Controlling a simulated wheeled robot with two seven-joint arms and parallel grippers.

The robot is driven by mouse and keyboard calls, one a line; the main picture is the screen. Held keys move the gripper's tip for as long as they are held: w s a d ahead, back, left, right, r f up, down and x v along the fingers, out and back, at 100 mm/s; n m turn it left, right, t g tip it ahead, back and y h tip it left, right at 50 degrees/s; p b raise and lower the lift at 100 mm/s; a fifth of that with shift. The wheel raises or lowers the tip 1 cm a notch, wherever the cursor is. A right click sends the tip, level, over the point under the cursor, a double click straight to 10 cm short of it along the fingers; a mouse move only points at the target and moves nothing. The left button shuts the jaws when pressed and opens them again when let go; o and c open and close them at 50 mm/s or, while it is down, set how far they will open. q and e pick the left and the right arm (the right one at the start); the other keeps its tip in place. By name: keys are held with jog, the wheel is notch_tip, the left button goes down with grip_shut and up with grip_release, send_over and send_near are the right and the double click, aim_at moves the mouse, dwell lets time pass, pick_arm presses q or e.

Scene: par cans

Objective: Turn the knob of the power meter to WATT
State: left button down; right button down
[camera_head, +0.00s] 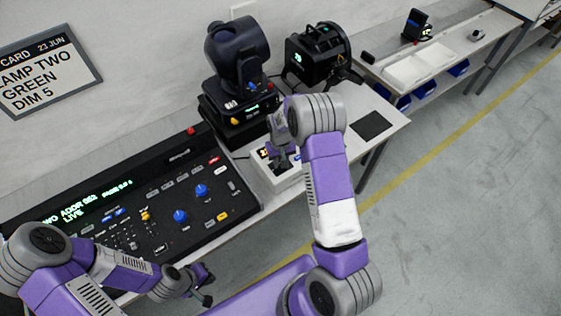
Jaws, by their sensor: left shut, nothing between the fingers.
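A small pale box with a lit display, which looks like the power meter (283,182), sits on the bench right of the lighting console. Its knob cannot be made out behind my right gripper. My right gripper (281,162) points down over the box; its fingertips are small and dark, and I cannot tell whether they touch the knob or are open. My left gripper (207,290) is shut and empty, low in front of the console's front edge, well away from the box.
The lighting console (130,205) with blue knobs fills the left of the bench. A moving-head lamp (238,60) and a black lamp (318,55) stand behind the box. A dark pad (372,125) lies to its right. A wall sign (45,70) hangs at left. The floor at right is clear.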

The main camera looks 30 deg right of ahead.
jog(key=m, duration=0.3)
jog(key=shift+m+b, duration=0.35)
jog(key=shift+m, duration=0.05)
jog(key=m, duration=0.3)
jog(key=shift+m, duration=0.3)
jog(key=m, duration=0.3)
jog(key=shift+m, duration=0.3)
jog(key=m+p, duration=0.1)
jog(key=m, duration=0.3)
jog(key=m+p, duration=0.1)
jog(key=m, duration=0.4)
jog(key=shift+p, duration=0.3)
jog(key=m+p, duration=0.1)
jog(key=m, duration=0.3)
jog(key=shift+m, duration=0.3)
jog(key=m+p, duration=0.2)
jog(key=m, duration=0.2)
jog(key=shift+m+p, duration=0.45)
jog(key=shift+m, duration=1.55)
